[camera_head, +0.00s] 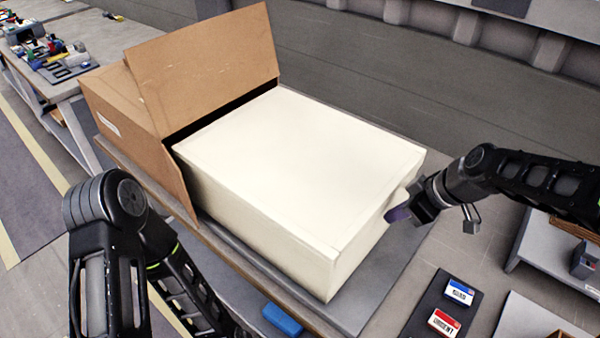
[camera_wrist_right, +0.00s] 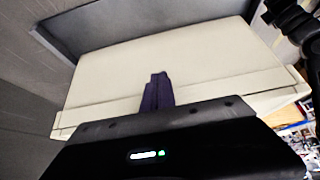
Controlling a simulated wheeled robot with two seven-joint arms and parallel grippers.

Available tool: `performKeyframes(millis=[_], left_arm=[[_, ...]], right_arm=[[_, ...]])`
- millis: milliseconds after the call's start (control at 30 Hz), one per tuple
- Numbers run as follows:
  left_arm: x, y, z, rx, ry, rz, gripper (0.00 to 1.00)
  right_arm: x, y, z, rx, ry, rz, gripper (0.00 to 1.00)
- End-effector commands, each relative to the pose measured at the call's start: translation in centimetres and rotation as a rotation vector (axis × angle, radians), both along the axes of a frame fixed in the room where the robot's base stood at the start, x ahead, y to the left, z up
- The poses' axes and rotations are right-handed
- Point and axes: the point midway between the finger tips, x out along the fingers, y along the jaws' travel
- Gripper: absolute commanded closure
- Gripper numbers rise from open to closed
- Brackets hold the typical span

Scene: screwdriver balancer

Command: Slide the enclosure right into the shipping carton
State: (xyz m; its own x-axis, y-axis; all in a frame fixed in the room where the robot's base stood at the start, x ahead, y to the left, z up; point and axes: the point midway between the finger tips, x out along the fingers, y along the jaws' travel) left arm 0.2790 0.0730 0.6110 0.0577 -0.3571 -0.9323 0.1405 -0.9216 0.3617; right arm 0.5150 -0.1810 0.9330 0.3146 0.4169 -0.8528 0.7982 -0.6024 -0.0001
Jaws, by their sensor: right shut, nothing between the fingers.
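The enclosure (camera_head: 300,165) is a large cream box lying on a grey table (camera_head: 362,310). Its far-left end is at the mouth of the brown shipping carton (camera_head: 112,102), between the carton's raised and side flaps; how far inside it reaches is hidden. My right gripper (camera_head: 396,214) is shut and empty at the enclosure's near right end face. In the right wrist view its purple fingers (camera_wrist_right: 157,92) point at the cream enclosure (camera_wrist_right: 180,65); I cannot tell if they touch. My left arm is at the lower left, and its gripper is out of sight.
A blue block (camera_head: 283,319) lies by the table's front edge. A dark board with a blue-and-white label (camera_head: 459,291) and a red label (camera_head: 444,322) is at the lower right. A cluttered workbench (camera_head: 55,55) stands at the far left. A grey wall runs behind.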

Motion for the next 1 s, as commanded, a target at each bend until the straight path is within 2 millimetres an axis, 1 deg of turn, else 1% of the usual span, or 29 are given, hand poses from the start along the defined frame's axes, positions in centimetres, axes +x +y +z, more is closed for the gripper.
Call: performKeyframes(millis=[33,100,1000], left_arm=[[0.0,0.0,0.1,0.000,0.000,0.000,0.64],[0.0,0.0,0.1,0.000,0.000,0.000,0.64],[0.0,0.0,1.0,0.000,0.000,0.000,0.64]], right_arm=[[0.3,0.6,0.1,0.003,-0.001,0.004,1.00],[0.8,1.2,0.1,0.002,-0.002,0.004,1.00],[6.2,8.5,0.2,0.003,-0.002,0.004,1.00]])
